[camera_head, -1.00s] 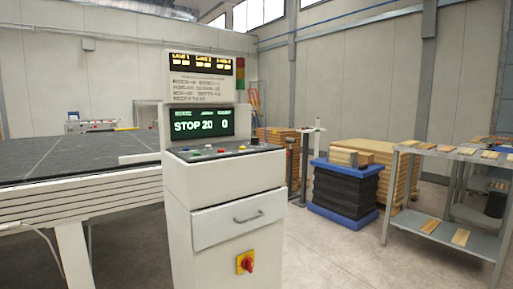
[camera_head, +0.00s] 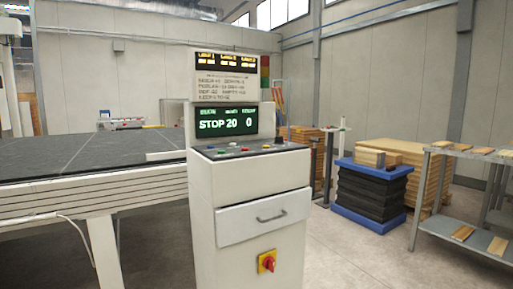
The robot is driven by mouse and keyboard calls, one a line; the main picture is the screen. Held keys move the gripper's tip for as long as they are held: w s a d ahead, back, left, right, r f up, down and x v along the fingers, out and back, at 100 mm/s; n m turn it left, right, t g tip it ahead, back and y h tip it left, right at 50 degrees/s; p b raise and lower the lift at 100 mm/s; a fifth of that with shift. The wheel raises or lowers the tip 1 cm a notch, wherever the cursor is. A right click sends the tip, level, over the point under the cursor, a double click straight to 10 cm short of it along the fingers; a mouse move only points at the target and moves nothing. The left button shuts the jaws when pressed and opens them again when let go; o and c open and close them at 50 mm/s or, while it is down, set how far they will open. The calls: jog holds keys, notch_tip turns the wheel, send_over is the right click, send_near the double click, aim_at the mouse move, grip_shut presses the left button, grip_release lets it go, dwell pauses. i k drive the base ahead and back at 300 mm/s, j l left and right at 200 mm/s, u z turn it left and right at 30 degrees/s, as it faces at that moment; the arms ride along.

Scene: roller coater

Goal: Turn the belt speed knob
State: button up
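The white control console (camera_head: 245,190) stands near the middle of the view. Its sloped dark panel (camera_head: 262,150) carries several small coloured buttons and a dark knob (camera_head: 279,140) at the right end. I cannot read any label on the knob. The screen (camera_head: 226,121) above the panel reads STOP, 20 and 0. A red rotary switch (camera_head: 267,262) on a yellow plate sits low on the console front. My gripper is not in view.
A long machine with a dark belt top (camera_head: 80,155) extends left of the console. At right are a blue-and-black stack (camera_head: 370,195), wooden boards (camera_head: 412,165) and a metal rack (camera_head: 478,205). Grey floor (camera_head: 345,262) is open in front right.

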aim_at(278, 139)
jog(key=i+l, duration=0.1)
jog(key=i, duration=0.35)
jog(key=i+u, duration=0.15)
jog(key=i, duration=0.35)
jog(key=i+l, duration=0.2)
jog(key=i, duration=0.25)
